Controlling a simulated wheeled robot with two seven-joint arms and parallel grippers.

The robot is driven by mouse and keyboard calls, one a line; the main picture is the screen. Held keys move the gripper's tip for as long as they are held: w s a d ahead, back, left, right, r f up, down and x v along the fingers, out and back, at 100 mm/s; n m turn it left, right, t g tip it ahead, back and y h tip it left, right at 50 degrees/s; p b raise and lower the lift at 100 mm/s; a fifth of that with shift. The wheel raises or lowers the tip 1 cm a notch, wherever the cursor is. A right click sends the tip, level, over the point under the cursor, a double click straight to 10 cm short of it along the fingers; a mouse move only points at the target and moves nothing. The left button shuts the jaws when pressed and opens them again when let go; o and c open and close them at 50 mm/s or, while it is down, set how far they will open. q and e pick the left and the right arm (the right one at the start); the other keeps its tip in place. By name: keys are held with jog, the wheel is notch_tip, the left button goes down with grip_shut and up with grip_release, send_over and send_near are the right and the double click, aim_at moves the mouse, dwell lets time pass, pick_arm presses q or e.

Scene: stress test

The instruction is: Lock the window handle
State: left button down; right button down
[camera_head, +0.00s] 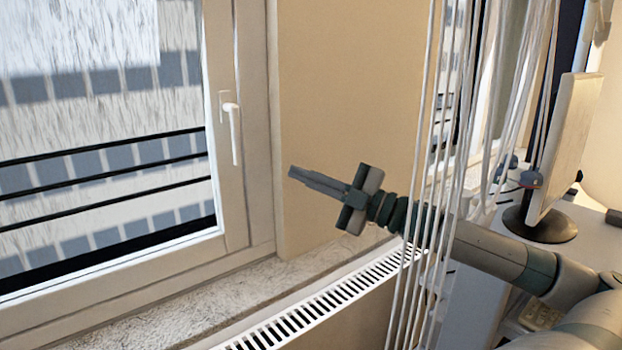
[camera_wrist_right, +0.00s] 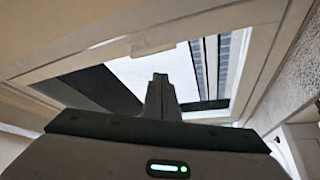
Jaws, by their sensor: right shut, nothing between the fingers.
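The white window handle (camera_head: 234,132) is on the right side of the window frame (camera_head: 235,210) and points down. My right gripper (camera_head: 292,172) is shut and empty, to the right of the handle and a little lower, apart from it in the head view. Its fingers point left toward the window. In the right wrist view the shut fingers (camera_wrist_right: 160,80) stand in front of the window, and the pale handle (camera_wrist_right: 152,47) shows just above their tips. My left gripper is not in view.
A stone sill (camera_head: 190,305) runs below the window, with a white slatted radiator grille (camera_head: 310,315) in front. White hanging cords (camera_head: 425,150) are close to my right arm. A monitor (camera_head: 562,150) stands on a desk at the right. A beige wall (camera_head: 345,90) is behind the gripper.

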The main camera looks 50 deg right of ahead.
jog(key=shift+s+d+f, duration=0.15)
jog(key=shift+s, duration=0.55)
